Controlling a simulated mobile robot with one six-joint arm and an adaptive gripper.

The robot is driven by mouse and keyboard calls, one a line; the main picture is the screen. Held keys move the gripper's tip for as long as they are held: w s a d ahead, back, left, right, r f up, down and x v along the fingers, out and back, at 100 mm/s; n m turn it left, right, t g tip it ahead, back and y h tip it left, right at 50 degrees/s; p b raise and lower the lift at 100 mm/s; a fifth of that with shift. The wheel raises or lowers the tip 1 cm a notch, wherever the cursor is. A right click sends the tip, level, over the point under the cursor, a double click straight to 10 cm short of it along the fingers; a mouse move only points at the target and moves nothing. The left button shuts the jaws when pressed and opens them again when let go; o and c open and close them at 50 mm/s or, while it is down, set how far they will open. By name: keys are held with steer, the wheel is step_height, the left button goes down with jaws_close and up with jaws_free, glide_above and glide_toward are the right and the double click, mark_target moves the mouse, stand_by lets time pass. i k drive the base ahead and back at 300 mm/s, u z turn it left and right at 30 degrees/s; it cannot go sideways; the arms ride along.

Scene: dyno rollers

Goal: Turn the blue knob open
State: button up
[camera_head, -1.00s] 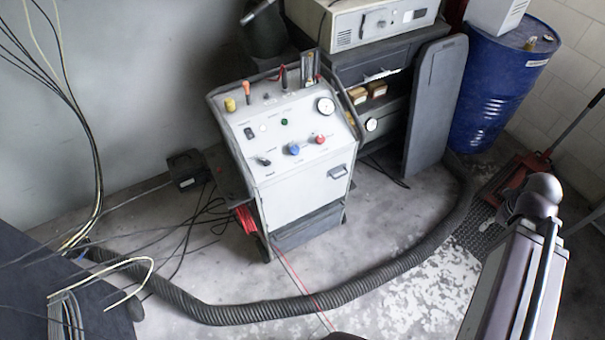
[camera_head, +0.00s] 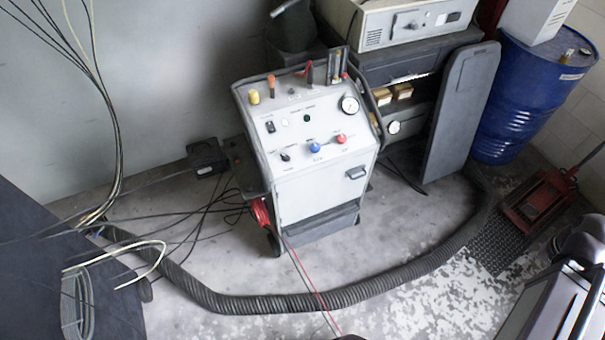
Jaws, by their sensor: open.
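The blue knob (camera_head: 315,147) is a small round knob on the sloped top panel of a white wheeled machine (camera_head: 320,192) in the middle of the view. A red knob (camera_head: 341,139) sits just to its right. A black switch or lever (camera_head: 285,157) sits to its left on the same panel. The blue knob is too small to tell which way it is turned. My gripper is not in view, and nothing touches the knob.
A thick ribbed hose (camera_head: 300,302) curves over the floor before the machine. Black cables (camera_head: 200,215) lie left of it. A dark upright panel (camera_head: 461,115), blue drum (camera_head: 520,95) and red jack (camera_head: 538,199) stand right. Bare floor (camera_head: 400,235) lies right of the machine.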

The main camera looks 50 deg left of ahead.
mark_target(315, 147)
steer(key=z, duration=0.1)
steer(key=k, duration=1.35)
steer(key=u, duration=1.45)
steer(key=i, duration=1.05)
